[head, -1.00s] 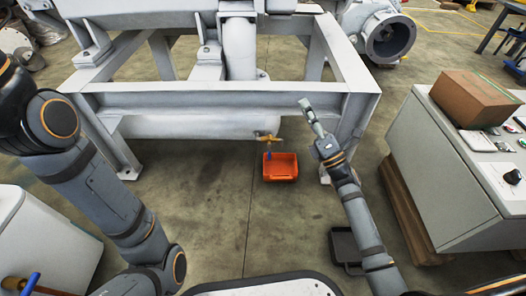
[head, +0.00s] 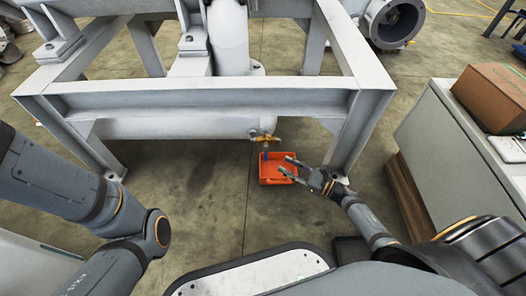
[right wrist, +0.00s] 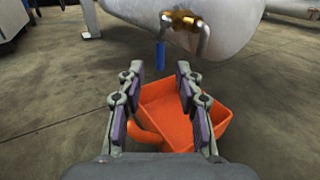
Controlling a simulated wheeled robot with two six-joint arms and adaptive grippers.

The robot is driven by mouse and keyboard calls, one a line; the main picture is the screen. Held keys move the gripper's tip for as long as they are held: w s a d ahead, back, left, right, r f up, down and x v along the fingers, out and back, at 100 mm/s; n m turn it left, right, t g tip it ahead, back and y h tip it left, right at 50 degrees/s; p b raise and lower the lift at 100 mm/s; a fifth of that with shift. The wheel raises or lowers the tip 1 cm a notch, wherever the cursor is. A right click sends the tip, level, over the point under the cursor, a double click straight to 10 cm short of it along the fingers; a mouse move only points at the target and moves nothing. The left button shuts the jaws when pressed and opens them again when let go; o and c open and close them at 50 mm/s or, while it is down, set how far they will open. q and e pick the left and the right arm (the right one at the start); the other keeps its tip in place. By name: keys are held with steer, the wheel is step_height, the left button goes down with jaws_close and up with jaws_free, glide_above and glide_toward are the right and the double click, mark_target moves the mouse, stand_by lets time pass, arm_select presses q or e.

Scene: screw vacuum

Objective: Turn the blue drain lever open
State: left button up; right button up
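The blue drain lever (right wrist: 160,55) hangs down from a brass valve (right wrist: 182,20) under the grey tank in the right wrist view. In the head view the brass valve (head: 264,137) sits at the tank's lower right, with the small blue lever (head: 265,155) below it. My right gripper (head: 290,167) is open and empty, to the right of the lever and apart from it. In the right wrist view its two fingers (right wrist: 158,75) are spread, with the lever ahead of and above the gap. My left arm is at the left of the head view; its gripper is out of frame.
An orange bin (head: 272,180) stands on the floor below the valve, beneath my right fingers. A grey steel frame (head: 200,98) surrounds the tank, with a leg right of the valve. A control cabinet (head: 440,140) carrying a cardboard box (head: 490,95) stands at the right.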

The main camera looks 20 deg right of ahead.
mark_target(266, 154)
steer(key=b+x, duration=0.3)
steer(key=x, duration=0.6)
steer(key=shift+w+a+f, duration=0.1)
steer(key=shift+w+a+b, duration=0.15)
steer(key=shift+w+b, duration=0.1)
steer(key=shift+b, duration=0.05)
jaws_close()
